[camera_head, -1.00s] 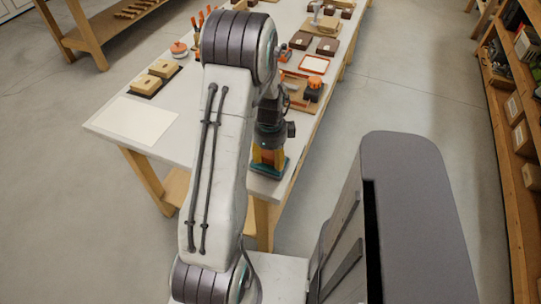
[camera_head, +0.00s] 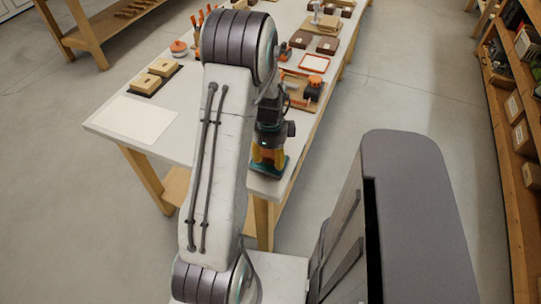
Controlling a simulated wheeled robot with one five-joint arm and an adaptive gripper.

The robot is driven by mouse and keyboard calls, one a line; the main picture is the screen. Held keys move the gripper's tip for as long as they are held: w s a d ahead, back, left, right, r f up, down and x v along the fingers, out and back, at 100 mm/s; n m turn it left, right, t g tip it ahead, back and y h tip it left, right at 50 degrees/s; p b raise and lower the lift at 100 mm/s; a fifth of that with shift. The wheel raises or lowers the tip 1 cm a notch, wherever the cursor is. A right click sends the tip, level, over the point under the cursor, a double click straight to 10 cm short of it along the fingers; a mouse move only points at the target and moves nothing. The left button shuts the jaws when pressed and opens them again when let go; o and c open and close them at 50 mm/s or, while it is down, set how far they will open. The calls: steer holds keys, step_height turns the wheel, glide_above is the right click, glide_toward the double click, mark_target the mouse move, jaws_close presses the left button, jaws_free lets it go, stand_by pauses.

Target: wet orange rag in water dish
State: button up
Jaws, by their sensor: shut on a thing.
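My gripper (camera_head: 268,158) points down over the near right corner of the white bench, with its yellow-orange fingers at a teal dish (camera_head: 283,172). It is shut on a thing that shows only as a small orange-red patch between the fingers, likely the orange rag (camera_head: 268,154). The fingers and wrist hide most of the rag. Whether the rag touches water cannot be seen. The dish sits close to the bench edge, and its inside is mostly hidden.
A white sheet (camera_head: 137,119) lies on the bench's left end. Shelves (camera_head: 512,110) line the right side.

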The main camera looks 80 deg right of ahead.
mark_target(270, 156)
steer(key=shift+a+f+b, duration=0.1)
steer(key=shift+f+b, duration=0.4)
stand_by(1.8)
steer(key=shift+r, duration=0.15)
steer(key=shift+r+p, duration=2.45)
steer(key=shift+r, duration=1)
